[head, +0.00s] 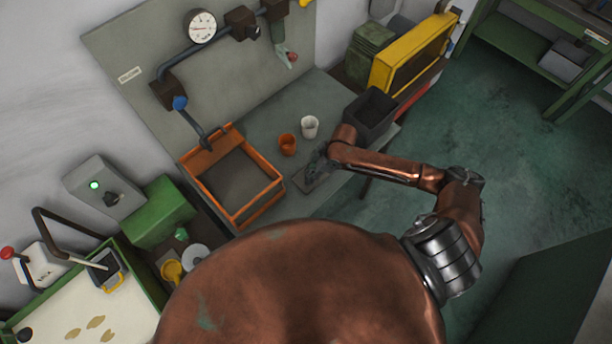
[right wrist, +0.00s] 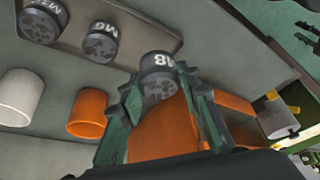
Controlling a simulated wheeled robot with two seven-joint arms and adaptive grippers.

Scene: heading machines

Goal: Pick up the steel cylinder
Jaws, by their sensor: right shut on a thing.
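A dark steel cylinder (right wrist: 157,88) marked like "M8" shows between the green fingers of my right gripper (right wrist: 160,95) in the right wrist view. The gripper is shut on it. Two similar dark cylinders, a larger one (right wrist: 42,22) and a smaller one marked like "M6" (right wrist: 100,44), stand apart from the gripper on a flat tray (right wrist: 135,50). In the head view my right gripper (head: 317,166) is over the tray (head: 303,184) on the grey bench; the held cylinder cannot be made out there. My left gripper is not in view.
An orange cup (head: 287,145) and a white cup (head: 310,127) stand just behind the right gripper. A dark bin (head: 370,115) is beyond them at the right. An orange-framed open box (head: 272,201) is close on the left. A gauge and pipes are on the wall panel (head: 120,50).

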